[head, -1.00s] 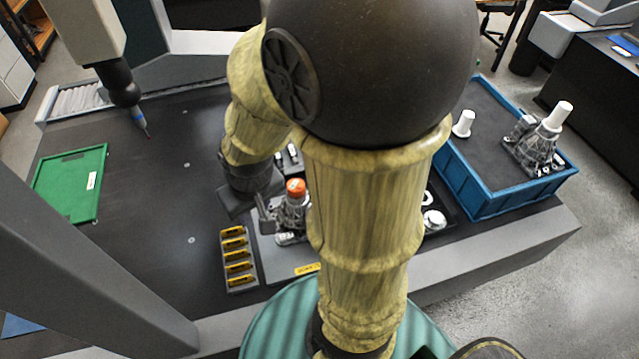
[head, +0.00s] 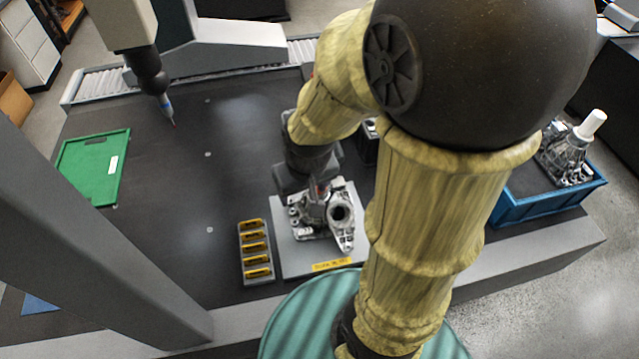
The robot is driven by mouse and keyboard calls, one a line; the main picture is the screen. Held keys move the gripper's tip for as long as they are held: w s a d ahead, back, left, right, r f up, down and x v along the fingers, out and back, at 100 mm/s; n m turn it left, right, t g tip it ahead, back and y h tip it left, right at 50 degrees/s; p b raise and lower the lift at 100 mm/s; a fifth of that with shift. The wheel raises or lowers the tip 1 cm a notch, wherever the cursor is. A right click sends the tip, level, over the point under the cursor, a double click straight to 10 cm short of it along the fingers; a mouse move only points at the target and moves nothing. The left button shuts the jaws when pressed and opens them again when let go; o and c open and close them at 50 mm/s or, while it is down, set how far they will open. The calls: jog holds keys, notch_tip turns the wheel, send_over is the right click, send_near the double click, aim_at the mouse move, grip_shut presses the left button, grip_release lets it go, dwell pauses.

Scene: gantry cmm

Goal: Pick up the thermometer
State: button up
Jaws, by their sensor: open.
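I cannot make out a thermometer for certain in the head view; my arm hides part of the table. My gripper (head: 318,190) points down over the back of a grey metal casting (head: 340,214), with its jaws open. A small reddish spot shows at the jaws, too small to identify. I cannot tell whether the jaws touch the casting. The casting sits on a light grey plate (head: 298,262) with a yellow label at its front edge.
A tray of yellow-topped pieces (head: 243,270) stands left of the plate. A green tray (head: 75,172) lies further left. A measuring probe (head: 167,108) hangs at the back left. A blue crate (head: 520,208) with another casting stands right. The dark table between is clear.

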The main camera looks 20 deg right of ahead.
jog(key=shift+o, duration=0.4)
jog(key=w+d+g+b, duration=0.1)
jog(key=w+d, duration=0.1)
jog(key=w, duration=0.4)
jog(key=shift+w+d+f, duration=0.2)
jog(key=shift+d+f, duration=0.2)
jog(key=w+d+f+g+b, duration=0.1)
jog(key=w+d+b, duration=0.1)
jog(key=w+d, duration=0.5)
jog(key=shift+w+n+g, duration=0.3)
jog(key=shift+w, duration=0.4)
jog(key=shift+a, duration=0.1)
notch_tip(320, 180, down, 12)
jog(key=shift+a+f+p, duration=0.1)
jog(key=shift+f+p, duration=0.05)
jog(key=shift+p, duration=0.9)
jog(key=shift+s, duration=0.1)
